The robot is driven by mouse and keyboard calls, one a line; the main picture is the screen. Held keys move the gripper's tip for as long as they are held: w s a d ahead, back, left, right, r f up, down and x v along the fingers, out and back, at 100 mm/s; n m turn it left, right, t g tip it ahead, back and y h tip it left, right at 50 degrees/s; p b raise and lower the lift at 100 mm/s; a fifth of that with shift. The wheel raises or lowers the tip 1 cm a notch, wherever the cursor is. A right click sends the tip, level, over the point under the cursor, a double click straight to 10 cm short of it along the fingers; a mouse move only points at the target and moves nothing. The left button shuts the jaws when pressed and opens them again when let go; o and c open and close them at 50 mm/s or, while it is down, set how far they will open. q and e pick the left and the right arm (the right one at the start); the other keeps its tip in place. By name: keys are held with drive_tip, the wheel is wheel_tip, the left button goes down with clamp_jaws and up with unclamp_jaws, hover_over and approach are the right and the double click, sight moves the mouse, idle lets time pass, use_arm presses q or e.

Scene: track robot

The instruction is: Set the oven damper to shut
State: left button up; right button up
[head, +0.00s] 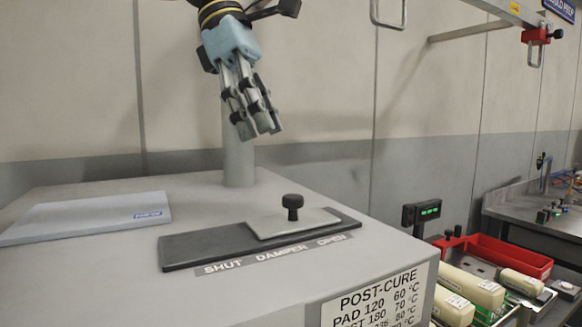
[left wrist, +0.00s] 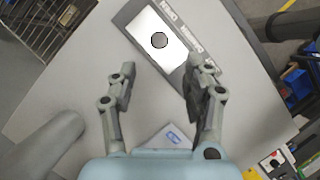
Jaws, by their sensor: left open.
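The oven damper is a pale sliding plate (head: 270,224) with a black knob (head: 292,204), set on a dark track (head: 190,249) on top of the grey oven (head: 130,272). A label (head: 274,253) reads SHUT at the left, DAMPER in the middle and OPEN at the right. The plate sits toward the OPEN end, leaving the SHUT end of the track bare. My left gripper (head: 258,128) hangs above and behind the damper, empty and apart from the knob. In the left wrist view its fingers (left wrist: 160,68) are spread, with the knob (left wrist: 159,40) beyond them. My right gripper is out of view.
A grey pipe (head: 239,163) rises from the oven behind the damper. A flat pale-blue panel (head: 85,217) lies at the left of the oven top. Space around the knob is clear.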

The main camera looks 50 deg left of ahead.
use_arm(q)
drive_tip(key=p, duration=0.1)
hover_over(292, 196)
drive_tip(key=s+a, duration=0.2)
drive_tip(key=f, duration=0.4)
drive_tip(key=shift+w+f, duration=0.1)
drive_tip(key=shift+w, duration=0.1)
drive_tip(key=x, duration=0.2)
drive_tip(key=p+x, duration=0.1)
drive_tip(key=x, duration=0.1)
drive_tip(key=shift+w+f, duration=0.3)
drive_tip(key=shift+f, duration=0.1)
drive_tip(key=shift+d+f, duration=0.15)
drive_tip(key=shift+f, duration=0.2)
drive_tip(key=shift+w+f, duration=0.1)
drive_tip(key=c, duration=0.6)
clamp_jaws()
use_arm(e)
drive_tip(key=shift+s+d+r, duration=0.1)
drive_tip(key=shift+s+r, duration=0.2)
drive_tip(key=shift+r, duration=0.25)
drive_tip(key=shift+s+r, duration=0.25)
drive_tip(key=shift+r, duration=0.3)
